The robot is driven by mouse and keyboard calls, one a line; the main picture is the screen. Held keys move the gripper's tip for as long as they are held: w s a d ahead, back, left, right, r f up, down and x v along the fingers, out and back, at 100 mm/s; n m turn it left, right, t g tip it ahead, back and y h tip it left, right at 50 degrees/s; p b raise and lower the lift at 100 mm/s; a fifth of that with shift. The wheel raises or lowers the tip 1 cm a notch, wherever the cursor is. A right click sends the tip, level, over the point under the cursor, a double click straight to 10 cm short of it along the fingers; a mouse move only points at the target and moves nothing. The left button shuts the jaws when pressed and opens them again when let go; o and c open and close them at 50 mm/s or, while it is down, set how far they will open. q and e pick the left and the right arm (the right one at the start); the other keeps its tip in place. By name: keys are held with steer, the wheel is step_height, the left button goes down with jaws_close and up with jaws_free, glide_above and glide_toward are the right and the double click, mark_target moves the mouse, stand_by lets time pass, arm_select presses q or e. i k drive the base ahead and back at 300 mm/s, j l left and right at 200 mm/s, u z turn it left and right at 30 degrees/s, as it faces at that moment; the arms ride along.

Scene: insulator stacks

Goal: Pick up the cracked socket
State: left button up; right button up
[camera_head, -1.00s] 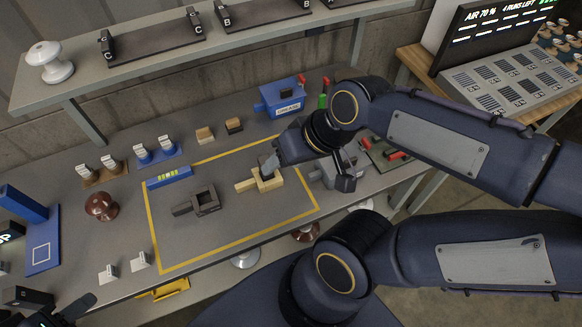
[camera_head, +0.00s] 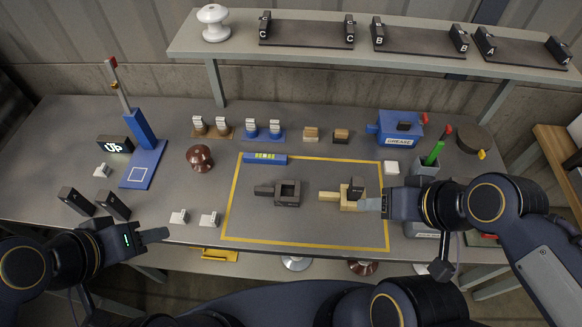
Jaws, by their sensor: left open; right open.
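I cannot tell for sure which piece is the cracked socket; no crack can be made out at this size. A dark grey square-framed holder (camera_head: 285,193) and a tan holder (camera_head: 329,196) lie inside the yellow-outlined area on the table. My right gripper (camera_head: 364,200) is open at the right end of the tan holder and partly covers it; I cannot tell whether they touch. My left gripper (camera_head: 150,237) is open and empty at the table's front left, near two small white blocks (camera_head: 208,219).
A brown insulator (camera_head: 200,157) stands left of the yellow outline. A blue grease box (camera_head: 400,128), a green-handled tool in a grey cup (camera_head: 425,167) and a blue post stand (camera_head: 147,150) stand around. A shelf (camera_head: 300,55) spans the back. The outlined area's front is clear.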

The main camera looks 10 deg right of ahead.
mark_target(286, 193)
steer(key=j+z, duration=0.2)
steer(key=j, duration=0.5)
steer(key=j+z, duration=0.2)
steer(key=j, duration=0.5)
steer(key=k+j+z, duration=0.2)
steer(key=j, duration=0.5)
steer(key=i, duration=0.1)
